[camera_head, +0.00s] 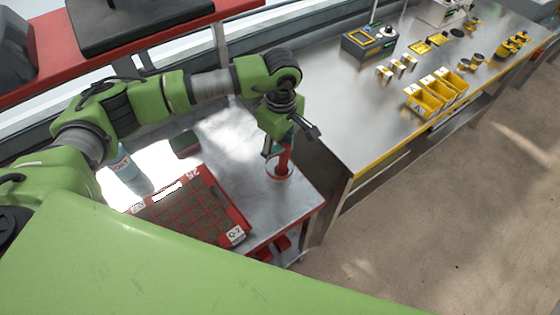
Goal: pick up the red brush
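The red brush (285,160) stands upright near the right edge of the metal bench, with a round red base (279,173). My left gripper (288,143) reaches down over it from above. Its fingers are spread, one to the left of the handle and one to the upper right. The upper part of the handle is hidden by the gripper. I cannot tell whether a finger touches it. My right gripper is not in view.
A red seed tray (242,232) with soil cells lies left of the brush. A bottle (122,163) and a dark green block (185,144) are behind it. A second metal table (345,128) with yellow bins (424,103) stands to the right, across a gap.

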